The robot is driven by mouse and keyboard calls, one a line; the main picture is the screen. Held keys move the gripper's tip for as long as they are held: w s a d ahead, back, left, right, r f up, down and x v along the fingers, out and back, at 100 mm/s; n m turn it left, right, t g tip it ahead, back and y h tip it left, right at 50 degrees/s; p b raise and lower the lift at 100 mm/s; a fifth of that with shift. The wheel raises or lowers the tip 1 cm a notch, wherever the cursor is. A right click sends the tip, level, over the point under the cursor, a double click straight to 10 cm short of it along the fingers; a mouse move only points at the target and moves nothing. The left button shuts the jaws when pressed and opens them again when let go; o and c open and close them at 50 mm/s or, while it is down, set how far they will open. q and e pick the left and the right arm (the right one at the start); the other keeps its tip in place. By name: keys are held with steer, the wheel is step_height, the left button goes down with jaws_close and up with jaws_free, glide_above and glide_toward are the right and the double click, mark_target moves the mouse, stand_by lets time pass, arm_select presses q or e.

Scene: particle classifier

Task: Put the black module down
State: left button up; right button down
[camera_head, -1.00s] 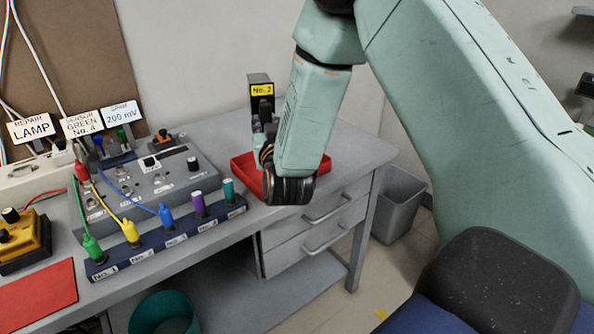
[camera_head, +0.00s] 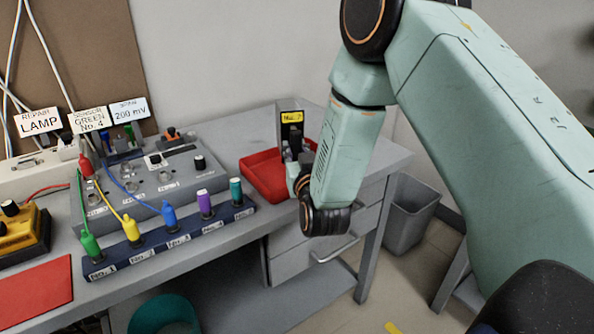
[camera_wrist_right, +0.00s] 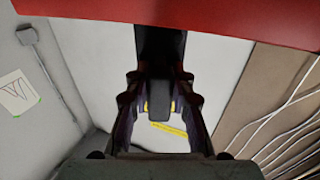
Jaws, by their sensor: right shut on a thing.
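The black module (camera_head: 298,132), with a yellow label marked No. 2, is upright in my right gripper (camera_head: 293,158). The gripper is shut on its lower part. In the head view the module overlaps the back right part of the red tray (camera_head: 250,186); I cannot tell its height over the tray floor. In the right wrist view the black module (camera_wrist_right: 160,50) is between the two fingers (camera_wrist_right: 160,105), and a red surface (camera_wrist_right: 200,18), likely the tray, crosses the top. My left gripper is out of view.
A grey panel (camera_head: 150,178) with several coloured plugs on a blue rack (camera_head: 180,240) is left of the tray. A yellow device (camera_head: 25,235) and a red mat (camera_head: 35,292) lie further left. Grey drawers (camera_head: 305,250) and a bin (camera_head: 408,215) are below and right.

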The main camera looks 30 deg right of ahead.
steer(key=shift+s+d+f, duration=0.1)
steer(key=shift+s+f, duration=0.05)
steer(key=shift+f, duration=0.2)
step_height(320, 180, down, 3)
steer(key=shift+f+b, duration=0.1)
steer(key=shift+b, duration=0.6)
steer(key=shift+f, duration=0.25)
steer(key=c, duration=1.4)
jaws_free()
steer(key=shift+f, duration=0.1)
steer(key=shift+o, duration=1.3)
